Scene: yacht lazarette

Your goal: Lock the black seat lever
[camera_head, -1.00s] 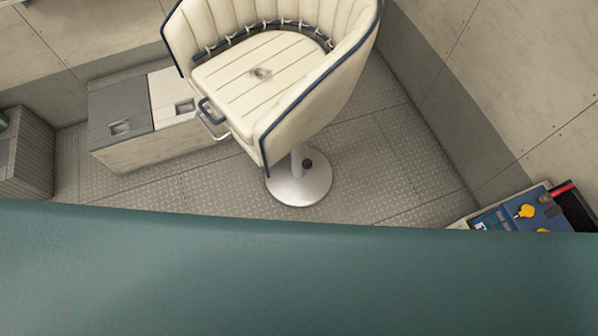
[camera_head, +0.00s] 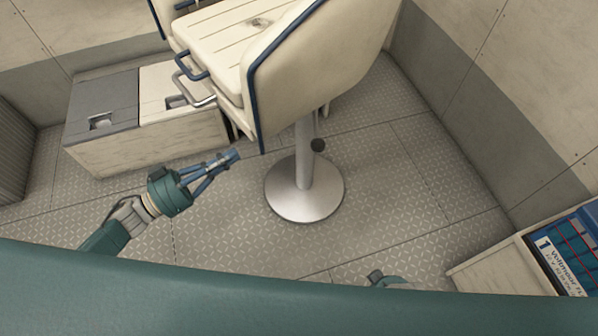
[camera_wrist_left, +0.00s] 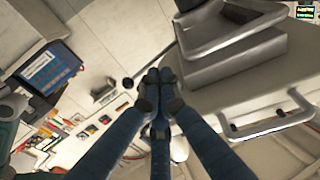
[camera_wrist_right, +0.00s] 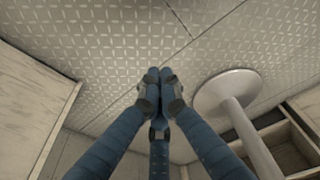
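A dark round knob (camera_wrist_left: 128,83) in the left wrist view may be the same part; I cannot tell for sure. My left gripper (camera_head: 232,156) is to the left of the post and apart from it. Its fingers meet at the tips (camera_wrist_left: 158,82) and hold nothing. My right gripper (camera_wrist_right: 160,80) is also shut and empty in its own wrist view, with the post to its right. In the head view only a bit of my right arm shows.
A grey and cream storage box (camera_head: 150,130) stands left of the seat. Blue and silver handles (camera_head: 190,75) stick out at the seat's front edge. The round base (camera_head: 300,190) rests on patterned floor. A crate with blue items (camera_head: 575,255) is at lower right.

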